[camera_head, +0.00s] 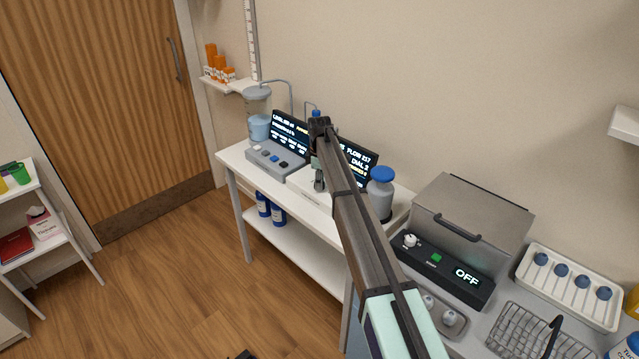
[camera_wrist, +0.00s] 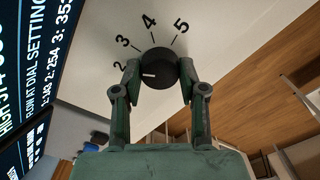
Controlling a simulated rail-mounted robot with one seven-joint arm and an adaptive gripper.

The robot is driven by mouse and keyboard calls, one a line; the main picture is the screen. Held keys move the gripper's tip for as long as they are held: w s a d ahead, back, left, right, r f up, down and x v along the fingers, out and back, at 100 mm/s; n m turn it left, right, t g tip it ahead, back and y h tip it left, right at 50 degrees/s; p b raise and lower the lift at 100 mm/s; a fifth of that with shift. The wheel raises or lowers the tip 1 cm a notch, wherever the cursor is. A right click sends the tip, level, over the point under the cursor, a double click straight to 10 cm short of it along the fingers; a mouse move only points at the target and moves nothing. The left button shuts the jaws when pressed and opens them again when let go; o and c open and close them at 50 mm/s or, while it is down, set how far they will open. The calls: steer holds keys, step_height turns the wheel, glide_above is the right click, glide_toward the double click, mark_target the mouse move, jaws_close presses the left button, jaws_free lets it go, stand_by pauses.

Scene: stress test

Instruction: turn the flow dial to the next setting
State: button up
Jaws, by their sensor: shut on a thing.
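The flow dial is a round black knob (camera_wrist: 158,66) on a pale panel (camera_wrist: 85,75) in the wrist view. The numbers 2, 3, 4 and 5 with tick marks curve around it. Its white pointer mark faces left, roughly toward the 2. My gripper (camera_wrist: 159,74) is shut on the knob, one finger on each side. In the head view my gripper (camera_head: 319,182) is at the white unit (camera_head: 309,190) on the bench, and the knob is hidden there. The dark display (camera_head: 357,162) behind it is partly covered by my arm and seems to read flow 217, dial 2.
A grey console (camera_head: 277,160) with knobs stands to the left. A blue-capped bottle (camera_head: 381,190) stands close to the right of my arm. Further right are a lidded steel bath (camera_head: 470,215) reading OFF, a wire basket (camera_head: 535,333) and a white rack (camera_head: 570,285).

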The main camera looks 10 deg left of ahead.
steer(key=shift+n, duration=1)
steer(key=o, duration=1.1)
steer(key=shift+o, duration=0.2)
step_height(320, 180, up, 12)
